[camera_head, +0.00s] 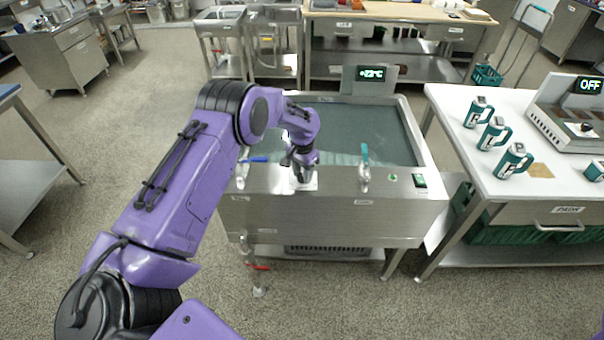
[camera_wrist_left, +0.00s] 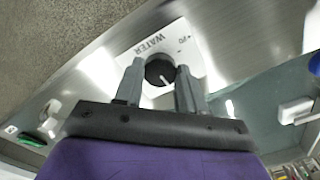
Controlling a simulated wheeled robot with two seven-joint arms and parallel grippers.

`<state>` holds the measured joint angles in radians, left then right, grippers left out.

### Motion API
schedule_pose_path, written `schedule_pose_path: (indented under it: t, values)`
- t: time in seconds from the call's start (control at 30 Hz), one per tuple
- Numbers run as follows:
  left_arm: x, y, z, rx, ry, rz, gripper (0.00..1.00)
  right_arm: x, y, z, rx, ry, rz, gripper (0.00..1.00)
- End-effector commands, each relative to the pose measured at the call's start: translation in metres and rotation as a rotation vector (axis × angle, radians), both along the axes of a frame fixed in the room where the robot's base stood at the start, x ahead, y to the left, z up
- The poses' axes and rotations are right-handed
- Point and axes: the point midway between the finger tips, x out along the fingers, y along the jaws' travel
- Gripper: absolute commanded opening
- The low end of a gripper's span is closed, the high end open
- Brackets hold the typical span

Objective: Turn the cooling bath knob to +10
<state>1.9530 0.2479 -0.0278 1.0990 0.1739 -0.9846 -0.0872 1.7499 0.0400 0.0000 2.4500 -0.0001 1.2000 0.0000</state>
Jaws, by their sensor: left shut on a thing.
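The cooling bath (camera_head: 255,205) is a steel tank of greenish water with a display (camera_head: 372,74) at its back that seems to read +23°C. My left gripper (camera_head: 303,172) is over the bath's front ledge, pointing down at a white dial plate (camera_head: 309,186); the knob is hidden there. In the left wrist view, the dark round knob (camera_wrist_left: 160,70) with a white pointer line sits on the plate (camera_wrist_left: 140,45) marked WATER. My left gripper (camera_wrist_left: 160,78) is shut on the knob, one finger each side. My right gripper is out of view.
A teal-handled tap (camera_head: 364,170) and a small green-lit switch (camera_head: 419,181) are on the ledge to the right. A blue lever (camera_head: 256,159) is left of the gripper. A white table (camera_head: 455,125) with several green mugs and a device reading OFF stands at right.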

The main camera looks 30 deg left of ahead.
Motion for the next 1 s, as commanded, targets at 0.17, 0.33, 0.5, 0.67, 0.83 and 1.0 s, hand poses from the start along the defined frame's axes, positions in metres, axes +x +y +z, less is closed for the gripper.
schedule_pose_path:
  t: [0.17,0.33,0.5,0.67,0.83,1.0]
  values:
    - [-0.0005,-0.0005,-0.0019,-0.002,0.001,-0.161,0.09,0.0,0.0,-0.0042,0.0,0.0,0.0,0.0]
    - [-0.0009,-0.0005,-0.002,-0.002,0.002,-0.306,0.09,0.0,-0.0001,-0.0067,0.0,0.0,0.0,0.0]
    - [-0.0012,-0.0005,-0.002,-0.002,0.004,-0.427,0.09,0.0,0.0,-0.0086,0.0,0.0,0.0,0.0]
    - [-0.0014,-0.0005,-0.0019,-0.003,0.004,-0.51,0.09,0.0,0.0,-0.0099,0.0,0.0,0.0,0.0]
    - [-0.0017,-0.0003,-0.0019,-0.002,0.005,-0.563,0.09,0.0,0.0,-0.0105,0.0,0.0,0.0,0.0]
    - [-0.0018,-0.0003,-0.0019,-0.001,0.005,-0.589,0.09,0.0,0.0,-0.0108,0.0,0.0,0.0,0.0]
